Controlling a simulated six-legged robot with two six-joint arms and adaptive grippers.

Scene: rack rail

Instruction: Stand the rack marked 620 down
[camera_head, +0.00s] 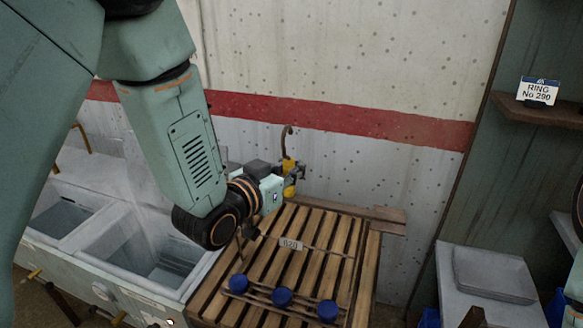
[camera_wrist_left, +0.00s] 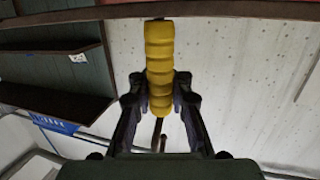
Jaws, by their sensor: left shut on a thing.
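My left gripper (camera_head: 290,178) is shut on a yellow ribbed grip (camera_head: 288,166), above the back edge of a slatted wooden top. The grip (camera_wrist_left: 160,65) stands between both fingers in the left wrist view, and a brown hooked end rises above it in the head view. The rack marked 620 (camera_head: 291,244) shows over the slats, with thin rails and three blue round caps (camera_head: 282,296) along its front. I cannot tell whether the grip is joined to the rack, or whether the rack touches the slats. My right gripper is not in view.
The slatted wooden top (camera_head: 365,290) has bare slats around the rack. A pale sink unit (camera_head: 105,235) with open basins adjoins it on the left. A wall with a red band stands behind. A shelf (camera_head: 545,113) with a RING No 290 card and a grey tray (camera_head: 487,275) are right.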

